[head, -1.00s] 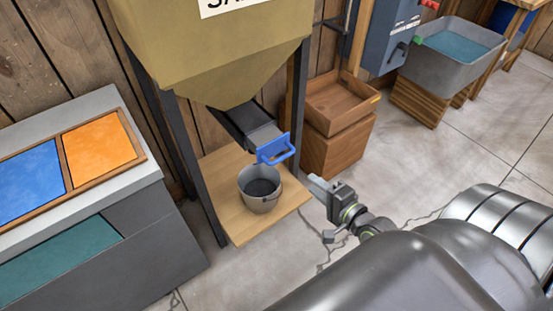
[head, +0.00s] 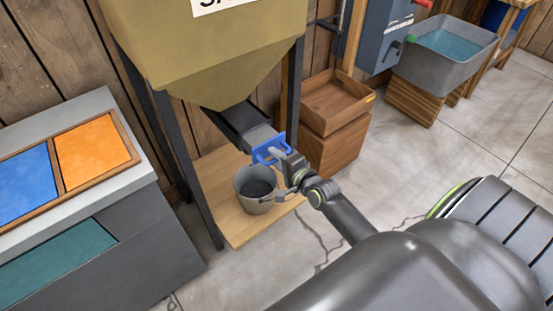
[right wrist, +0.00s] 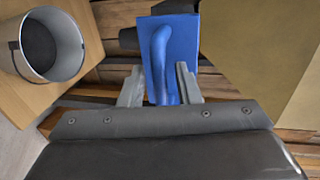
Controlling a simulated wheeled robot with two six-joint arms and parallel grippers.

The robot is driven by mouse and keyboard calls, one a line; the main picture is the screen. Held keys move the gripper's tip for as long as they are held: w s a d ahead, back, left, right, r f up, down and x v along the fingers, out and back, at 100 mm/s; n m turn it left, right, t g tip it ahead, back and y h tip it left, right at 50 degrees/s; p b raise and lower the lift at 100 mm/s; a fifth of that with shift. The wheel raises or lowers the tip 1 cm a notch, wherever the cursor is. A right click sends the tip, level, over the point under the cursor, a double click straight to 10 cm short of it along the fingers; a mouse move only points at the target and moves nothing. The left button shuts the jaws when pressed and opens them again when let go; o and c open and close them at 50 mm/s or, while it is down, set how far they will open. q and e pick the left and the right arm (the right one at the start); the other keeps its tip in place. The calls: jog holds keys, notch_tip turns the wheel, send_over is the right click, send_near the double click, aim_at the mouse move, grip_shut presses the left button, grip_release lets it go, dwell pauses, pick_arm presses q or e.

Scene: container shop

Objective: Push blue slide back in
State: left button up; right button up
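The blue slide (head: 262,154) is a blue plate with a loop handle at the lower end of the dark chute (head: 246,125) under the hopper. In the right wrist view, its plate (right wrist: 183,45) is straight ahead and the handle bar (right wrist: 160,60) runs toward my gripper. My right gripper (head: 279,176) is at the handle with its fingers apart. In the right wrist view, the fingers of the right gripper (right wrist: 159,88) lie on either side of the handle's near end; contact is unclear. My left gripper is not in view.
A grey metal bucket (head: 256,204) stands below the chute on a wooden base (head: 234,233), close to my gripper. The tan hopper (head: 215,60) on dark legs is above. A wooden tray (head: 336,122) on a block is at the right. Open floor lies in front.

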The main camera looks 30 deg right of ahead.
aim_at(266, 148)
jog(key=shift+w, duration=0.1)
jog(key=c, duration=0.6)
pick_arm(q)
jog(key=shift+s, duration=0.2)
pick_arm(e)
grip_shut()
jog(key=x, duration=0.3)
jog(key=r+x, duration=0.1)
jog(key=x, duration=0.3)
jog(key=shift+w+r, duration=0.15)
jog(key=shift+w, duration=0.05)
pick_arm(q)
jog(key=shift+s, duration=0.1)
pick_arm(e)
jog(key=shift+r, duration=0.2)
